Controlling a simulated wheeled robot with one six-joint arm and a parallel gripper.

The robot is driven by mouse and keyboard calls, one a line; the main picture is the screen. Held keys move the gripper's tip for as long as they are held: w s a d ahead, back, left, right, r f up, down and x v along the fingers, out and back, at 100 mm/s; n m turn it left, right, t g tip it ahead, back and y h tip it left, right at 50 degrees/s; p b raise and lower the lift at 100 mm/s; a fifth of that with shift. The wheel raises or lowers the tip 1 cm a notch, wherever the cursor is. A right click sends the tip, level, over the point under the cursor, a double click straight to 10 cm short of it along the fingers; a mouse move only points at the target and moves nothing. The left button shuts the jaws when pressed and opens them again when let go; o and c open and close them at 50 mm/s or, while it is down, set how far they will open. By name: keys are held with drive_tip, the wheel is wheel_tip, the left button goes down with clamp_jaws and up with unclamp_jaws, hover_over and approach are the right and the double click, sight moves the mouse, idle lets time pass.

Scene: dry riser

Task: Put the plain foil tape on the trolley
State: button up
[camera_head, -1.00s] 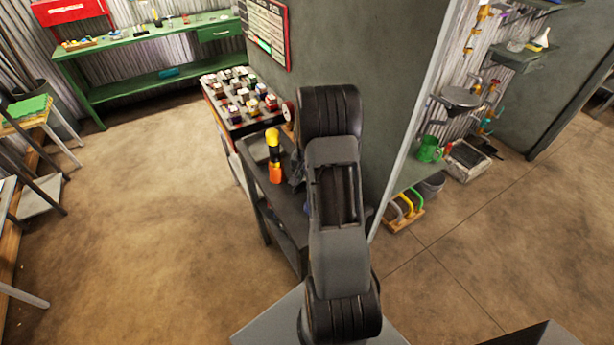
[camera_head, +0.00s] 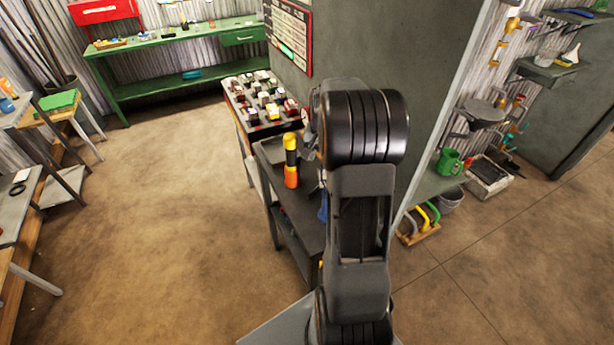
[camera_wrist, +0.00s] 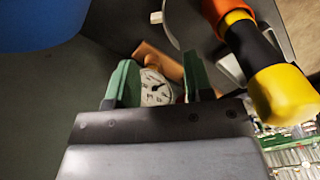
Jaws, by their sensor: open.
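My gripper (camera_wrist: 157,62) shows in the wrist view with its two green fingers apart. A round white dial gauge (camera_wrist: 157,90) shows beyond and between the fingers; I see no contact. In the head view my own arm hides the gripper. I cannot make out a plain foil tape for sure in either view. A dark stand with a shelf (camera_head: 300,208) is left of my arm; I cannot tell whether it is the trolley. A yellow, black and orange torch (camera_head: 291,162) stands on it and also shows, large, at the upper right of the wrist view (camera_wrist: 258,60).
A case of small boxed items (camera_head: 262,98) stands behind the dark stand. A grey wall (camera_head: 420,80) rises close behind my arm. A green bench (camera_head: 185,38) is at the back left. Open floor (camera_head: 170,220) lies to the left. A blue thing (camera_wrist: 40,20) is close in the wrist view.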

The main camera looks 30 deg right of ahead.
drive_tip(key=s+a+r+n+t, duration=0.1)
drive_tip(key=s+a+r+n, duration=0.2)
drive_tip(key=a, duration=0.4)
drive_tip(key=s+a+r+n+t, duration=0.1)
drive_tip(key=s+a+r+n, duration=0.1)
drive_tip(key=s+a, duration=0.4)
drive_tip(key=s+a+r+n+t, duration=0.2)
drive_tip(key=s+a+r+n, duration=0.1)
drive_tip(key=a, duration=0.5)
drive_tip(key=shift+s+a+r+n, duration=0.4)
drive_tip(key=shift+s+n, duration=0.1)
drive_tip(key=shift+s, duration=0.5)
drive_tip(key=shift+s+a+f+n, duration=0.2)
drive_tip(key=shift+s+a+n, duration=0.15)
drive_tip(key=shift+s, duration=0.2)
drive_tip(key=shift+c, duration=1.3)
